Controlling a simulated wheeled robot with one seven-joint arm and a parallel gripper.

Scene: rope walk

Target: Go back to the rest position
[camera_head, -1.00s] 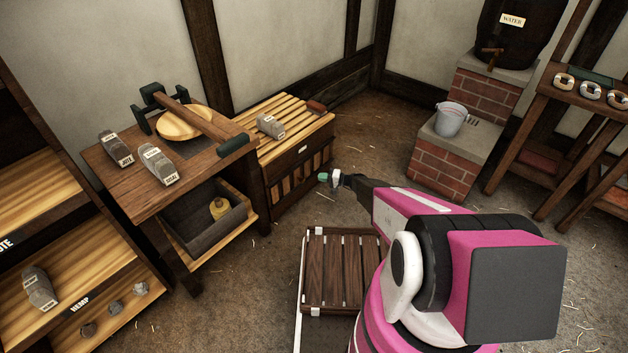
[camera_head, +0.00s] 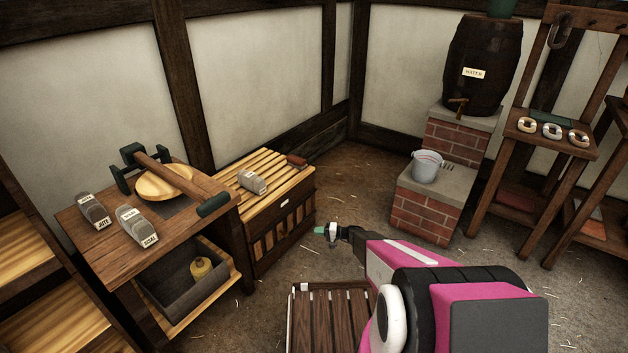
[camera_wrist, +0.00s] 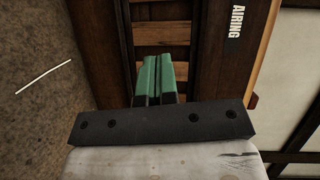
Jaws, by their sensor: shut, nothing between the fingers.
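My gripper (camera_head: 322,231) is at the end of my pink and black arm, in the air over the floor, right of the slatted chest. In the wrist view its two green fingers (camera_wrist: 156,78) lie side by side, shut with nothing between them. Behind them in that view is a dark wooden front with slats (camera_wrist: 165,30) and the word AIRING.
A slatted wooden chest (camera_head: 290,185) bears a grey labelled bundle (camera_head: 252,182). Left is a workbench (camera_head: 105,250) with more bundles. A brick stand (camera_head: 422,216) holds a bucket (camera_head: 427,166) beside a water barrel (camera_head: 480,95). A slatted pallet (camera_head: 330,318) lies below my arm.

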